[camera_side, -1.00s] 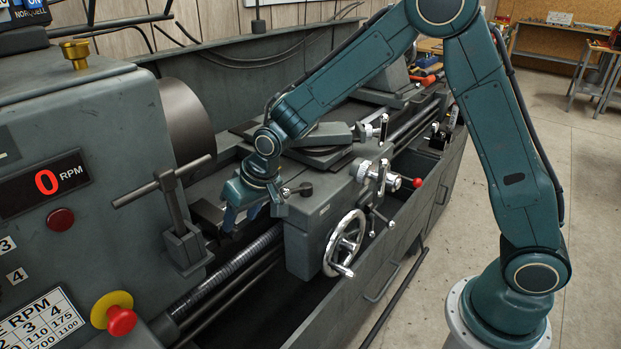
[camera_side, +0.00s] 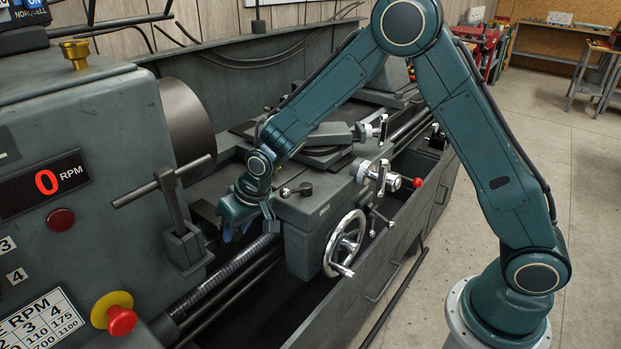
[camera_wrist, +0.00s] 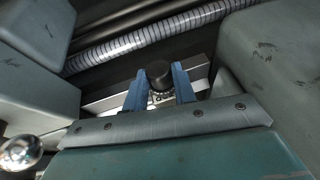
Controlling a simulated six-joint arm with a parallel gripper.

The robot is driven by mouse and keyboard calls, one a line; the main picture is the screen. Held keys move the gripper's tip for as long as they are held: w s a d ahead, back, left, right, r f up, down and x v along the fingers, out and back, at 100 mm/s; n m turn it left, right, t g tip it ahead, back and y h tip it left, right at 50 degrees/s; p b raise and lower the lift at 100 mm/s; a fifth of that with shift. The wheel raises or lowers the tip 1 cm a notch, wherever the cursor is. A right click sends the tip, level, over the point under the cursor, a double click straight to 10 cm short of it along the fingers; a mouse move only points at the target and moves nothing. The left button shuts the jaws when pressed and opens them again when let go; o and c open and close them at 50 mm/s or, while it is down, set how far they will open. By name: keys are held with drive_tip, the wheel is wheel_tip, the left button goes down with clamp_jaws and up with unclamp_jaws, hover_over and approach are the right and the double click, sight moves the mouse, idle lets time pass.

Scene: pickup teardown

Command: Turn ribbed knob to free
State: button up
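A dark round knob (camera_wrist: 158,72) shows in the wrist view, with a pale marked part just below it. My gripper (camera_wrist: 159,77) has its two blue fingers apart, one on each side of this knob. A thin gap seems to show beside the knob; I cannot tell whether either finger touches it. In the side view my gripper (camera_side: 232,233) points down between the chuck end and the carriage, and its fingers are mostly hidden behind my wrist. The knob between them is hidden there.
The carriage (camera_side: 305,215) with its chrome handwheel (camera_side: 345,243) is close to the right of my wrist. A T-handled chuck key (camera_side: 174,200) stands to the left. The ribbed screw (camera_side: 232,270) runs below.

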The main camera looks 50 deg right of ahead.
drive_tip(key=shift+c, duration=1)
drive_tip(key=shift+a+h, duration=0.15)
drive_tip(key=shift+h, duration=0.15)
drive_tip(key=shift+a+n+h, duration=0.2)
drive_tip(key=shift+n+h, duration=0.1)
drive_tip(key=shift+h, duration=1.5)
drive_tip(key=o, duration=1)
